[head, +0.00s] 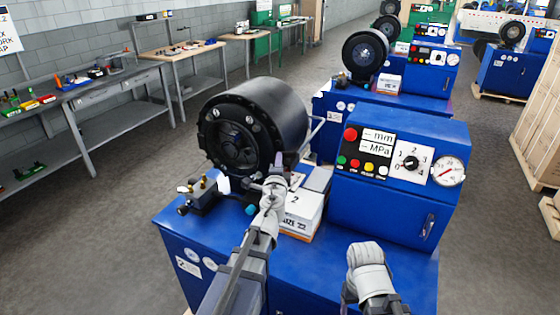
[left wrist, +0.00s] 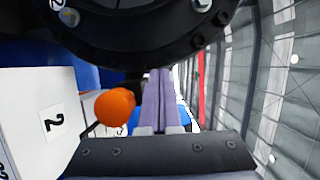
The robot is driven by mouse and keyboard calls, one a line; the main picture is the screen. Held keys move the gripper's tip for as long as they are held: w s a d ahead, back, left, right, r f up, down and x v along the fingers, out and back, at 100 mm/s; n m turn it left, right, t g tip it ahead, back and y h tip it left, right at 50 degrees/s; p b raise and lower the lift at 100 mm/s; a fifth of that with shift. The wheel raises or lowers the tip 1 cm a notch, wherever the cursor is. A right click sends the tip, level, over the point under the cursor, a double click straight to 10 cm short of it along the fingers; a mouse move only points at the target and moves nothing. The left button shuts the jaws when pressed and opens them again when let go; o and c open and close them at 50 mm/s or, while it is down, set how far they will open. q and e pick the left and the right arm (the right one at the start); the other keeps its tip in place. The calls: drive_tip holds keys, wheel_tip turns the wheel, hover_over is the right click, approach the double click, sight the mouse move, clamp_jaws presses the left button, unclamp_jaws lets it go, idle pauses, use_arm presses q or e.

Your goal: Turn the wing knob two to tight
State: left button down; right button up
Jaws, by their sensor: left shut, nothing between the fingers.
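My left gripper (head: 282,164) is shut and empty in front of the black round crimping head (head: 252,120) of the nearest blue machine. In the left wrist view its closed fingers (left wrist: 157,98) point toward the dark rim of that head (left wrist: 130,32). An orange round knob or ball (left wrist: 115,107) shows left of the fingers, apart from them in the picture. A black knob (head: 410,163) sits on a white plate numbered 1 to 4 on the machine's panel. I cannot make out a mark reading tight, nor which part is wing knob two. My right gripper is out of view.
A white box marked 2 (head: 299,212) stands on the machine top beside my left gripper, and shows in the left wrist view (left wrist: 42,118). Small fittings (head: 202,192) sit left of the head. A round gauge (head: 449,172) is right of the numbered plate. Workbenches (head: 100,85) line the wall.

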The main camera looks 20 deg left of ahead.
use_arm(q)
drive_tip(key=shift+w+a, duration=0.1)
drive_tip(key=shift+a+m+h, duration=0.25)
drive_tip(key=shift+m+h, duration=0.15)
drive_tip(key=shift+h, duration=0.2)
drive_tip(key=h, duration=0.1)
drive_tip(key=m+h, duration=0.2)
drive_tip(key=shift+w+a+t+h, duration=0.2)
drive_tip(key=shift+w+t+h, duration=0.1)
drive_tip(key=shift+h, duration=0.1)
drive_tip(key=shift+w+a, duration=0.3)
